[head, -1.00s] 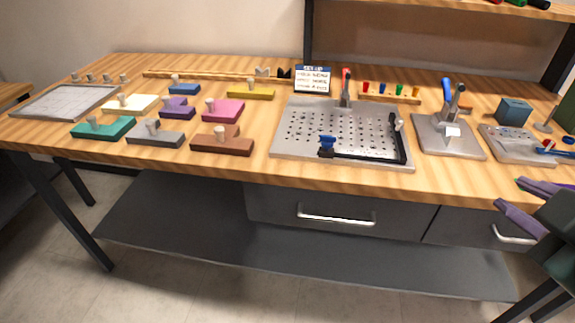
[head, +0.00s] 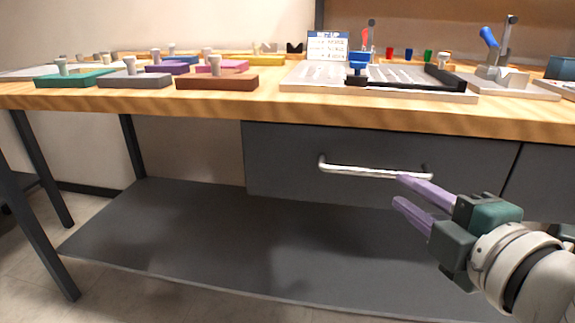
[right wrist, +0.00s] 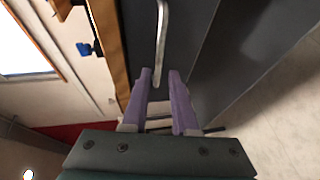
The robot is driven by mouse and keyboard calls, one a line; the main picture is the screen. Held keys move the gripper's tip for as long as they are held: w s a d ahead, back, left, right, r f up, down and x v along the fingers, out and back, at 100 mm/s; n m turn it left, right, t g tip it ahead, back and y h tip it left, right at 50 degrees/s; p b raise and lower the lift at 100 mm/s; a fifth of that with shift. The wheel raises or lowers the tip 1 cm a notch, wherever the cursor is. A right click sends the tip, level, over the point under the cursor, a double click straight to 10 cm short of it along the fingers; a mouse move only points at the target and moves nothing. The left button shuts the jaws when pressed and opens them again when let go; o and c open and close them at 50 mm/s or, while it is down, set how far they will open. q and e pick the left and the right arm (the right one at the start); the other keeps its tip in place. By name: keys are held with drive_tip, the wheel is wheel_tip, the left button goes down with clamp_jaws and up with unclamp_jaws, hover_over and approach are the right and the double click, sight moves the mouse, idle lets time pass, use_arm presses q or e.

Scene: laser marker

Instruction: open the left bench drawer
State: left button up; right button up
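The left bench drawer (head: 290,170) has a dark grey front under the wooden bench top, and it looks closed. Its silver bar handle (head: 350,168) runs across the front. My right gripper (head: 402,190) is in front of the drawer near the handle's right end, its purple fingers apart and empty. In the head view the upper finger overlaps the handle's end; I cannot tell whether they touch. In the right wrist view the handle (right wrist: 161,40) lies ahead of the open fingertips (right wrist: 160,74). My left gripper is not in view.
A second drawer (head: 545,185) is to the right. Below is a bare grey shelf (head: 210,235). Dark legs stand at the left.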

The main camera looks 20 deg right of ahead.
sight(379, 175)
drive_tip(key=b+x, duration=0.1)
drive_tip(key=x, duration=0.7)
drive_tip(key=shift+w+d, duration=0.15)
drive_tip(key=shift+w, duration=0.15)
drive_tip(key=shift+c, duration=0.3)
clamp_jaws()
idle(0.7)
